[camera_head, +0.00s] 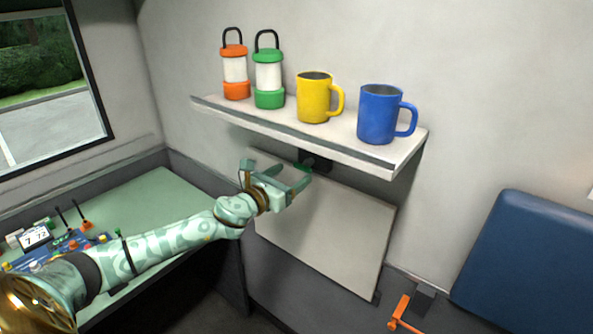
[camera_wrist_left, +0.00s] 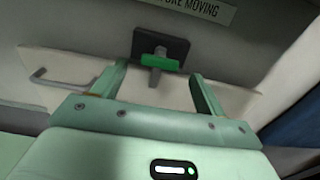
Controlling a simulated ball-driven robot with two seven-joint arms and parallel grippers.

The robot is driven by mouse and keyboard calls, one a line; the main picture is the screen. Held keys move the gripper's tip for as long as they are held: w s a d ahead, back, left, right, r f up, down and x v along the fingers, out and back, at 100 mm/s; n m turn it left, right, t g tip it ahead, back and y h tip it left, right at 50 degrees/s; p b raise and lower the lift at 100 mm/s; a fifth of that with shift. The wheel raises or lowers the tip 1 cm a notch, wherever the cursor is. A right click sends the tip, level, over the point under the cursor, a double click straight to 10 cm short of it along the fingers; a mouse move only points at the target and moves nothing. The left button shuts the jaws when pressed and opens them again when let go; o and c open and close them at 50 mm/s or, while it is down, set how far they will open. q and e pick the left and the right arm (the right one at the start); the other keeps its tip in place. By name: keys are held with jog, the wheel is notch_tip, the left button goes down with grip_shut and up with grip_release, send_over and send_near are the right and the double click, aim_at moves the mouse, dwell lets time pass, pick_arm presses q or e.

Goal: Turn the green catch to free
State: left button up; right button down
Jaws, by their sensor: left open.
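The green catch (camera_wrist_left: 160,62) is a short bar on a dark mounting plate (camera_wrist_left: 175,46), centred above my fingers in the left wrist view. The bar lies nearly level across a grey upright piece. In the head view the catch (camera_head: 303,167) shows only as a bit of green under the shelf, partly hidden by my gripper. My left gripper (camera_head: 298,178) is open and empty in front of it, and in the wrist view its two fingers (camera_wrist_left: 158,75) stand on either side of the catch, apart from it. My right gripper does not show.
A pale folded panel (camera_head: 335,235) hangs below the catch. Above is a shelf (camera_head: 390,160) with an orange lantern (camera_head: 235,70), a green lantern (camera_head: 268,78), a yellow mug (camera_head: 313,100) and a blue mug (camera_head: 378,115). An orange handle (camera_head: 400,309) is lower right; a green desk (camera_head: 150,205) is left.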

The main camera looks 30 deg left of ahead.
aim_at(301, 168)
pick_arm(q)
jog(key=shift+w+d, duration=0.15)
jog(key=shift+w, duration=1.5)
jog(key=c, duration=1)
